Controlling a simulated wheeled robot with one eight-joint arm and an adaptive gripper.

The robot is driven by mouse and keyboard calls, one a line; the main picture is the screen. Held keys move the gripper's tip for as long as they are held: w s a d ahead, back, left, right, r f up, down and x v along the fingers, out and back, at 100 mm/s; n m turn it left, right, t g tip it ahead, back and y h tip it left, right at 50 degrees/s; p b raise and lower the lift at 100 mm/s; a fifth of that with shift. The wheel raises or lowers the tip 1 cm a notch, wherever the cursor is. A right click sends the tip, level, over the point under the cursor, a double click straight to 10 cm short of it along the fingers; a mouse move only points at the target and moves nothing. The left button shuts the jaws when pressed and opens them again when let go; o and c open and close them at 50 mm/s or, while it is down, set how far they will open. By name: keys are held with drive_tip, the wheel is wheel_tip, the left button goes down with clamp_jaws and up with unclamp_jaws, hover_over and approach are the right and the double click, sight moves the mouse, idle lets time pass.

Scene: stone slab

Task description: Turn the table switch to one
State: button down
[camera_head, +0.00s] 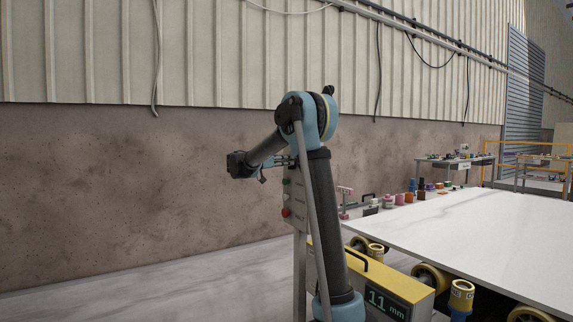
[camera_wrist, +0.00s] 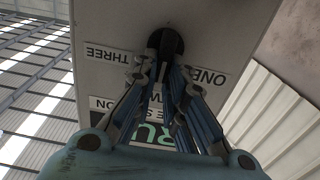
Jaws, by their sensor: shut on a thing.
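The switch is a black round knob (camera_wrist: 166,40) on a grey panel (camera_wrist: 105,22). In the wrist view its label THREE (camera_wrist: 108,56) is on the left and ONE (camera_wrist: 207,77) on the right, both upside down. A middle label is mostly hidden behind my fingers. My gripper (camera_wrist: 163,62) is shut on the knob, and its fingers cover part of it. Which label the knob points at cannot be told. In the head view my gripper (camera_head: 287,161) reaches the upper part of the control box (camera_head: 296,190), where the arm hides the knob.
A red button (camera_head: 286,212) is below my gripper on the box. A white stone slab (camera_head: 470,230) lies on rollers at the right, with small coloured items (camera_head: 400,198) along its far edge. A yellow unit (camera_head: 385,285) reads 11 mm. Left of the box is open floor.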

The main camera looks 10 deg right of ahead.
drive_tip(key=shift+w, duration=0.1)
drive_tip(key=shift+w+a+f+n, duration=0.2)
drive_tip(key=shift+w+n, duration=0.15)
drive_tip(key=shift+n, duration=1.65)
drive_tip(key=shift+w+a+f+n, duration=0.25)
drive_tip(key=shift+w+n, duration=0.1)
drive_tip(key=shift+n, duration=1.65)
drive_tip(key=shift+w+a+f+n, duration=0.2)
drive_tip(key=shift+w+n, duration=0.15)
drive_tip(key=shift+n, duration=1.65)
drive_tip(key=c, duration=1.6)
unclamp_jaws()
drive_tip(key=shift+f, duration=0.1)
drive_tip(key=shift+c, duration=0.2)
drive_tip(key=shift+d, duration=0.1)
